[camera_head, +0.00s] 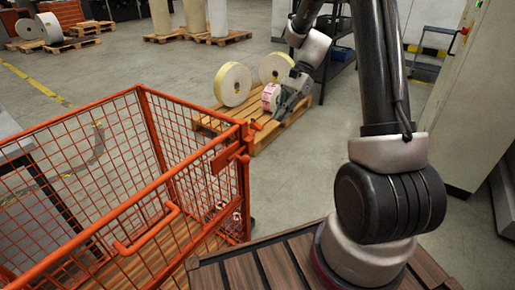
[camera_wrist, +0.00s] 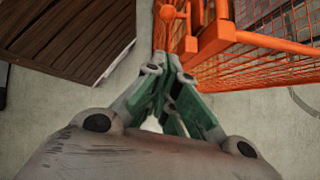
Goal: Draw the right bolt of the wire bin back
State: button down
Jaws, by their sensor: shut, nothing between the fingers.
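The orange wire bin (camera_head: 145,190) stands at the left of the head view, and its corner also shows at the upper right of the wrist view (camera_wrist: 235,38). At its right corner post is the bolt, with a round orange knob (camera_head: 257,126) standing out from the bracket. In the wrist view the knob (camera_wrist: 168,12) is at the top, just beyond my fingertips. My gripper (camera_wrist: 168,62) has green fingers pressed together, with nothing between them. In the head view my gripper (camera_head: 284,104) appears close to that corner, in front of the pallet. I cannot tell whether it touches the bolt.
A wooden pallet (camera_head: 270,137) with several label rolls (camera_head: 233,84) lies on the floor behind the bin. A dark slatted wooden top (camera_wrist: 62,35) is at the upper left of the wrist view. A pale cabinet (camera_head: 450,100) stands at the right. Floor between is open.

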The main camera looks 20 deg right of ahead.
aim_at(248, 158)
jog(key=shift+f, duration=0.1)
jog(key=a+r+x, duration=0.1)
jog(key=a+x, duration=0.1)
jog(key=x, duration=1.1)
jog(key=shift+s+r, duration=0.35)
jog(key=shift+s, duration=0.05)
jog(key=shift+s+a, duration=0.75)
jog(key=shift+a, duration=0.2)
jog(key=shift+s+a, duration=0.75)
jog(key=shift+a, duration=0.25)
jog(key=shift+d, duration=0.1)
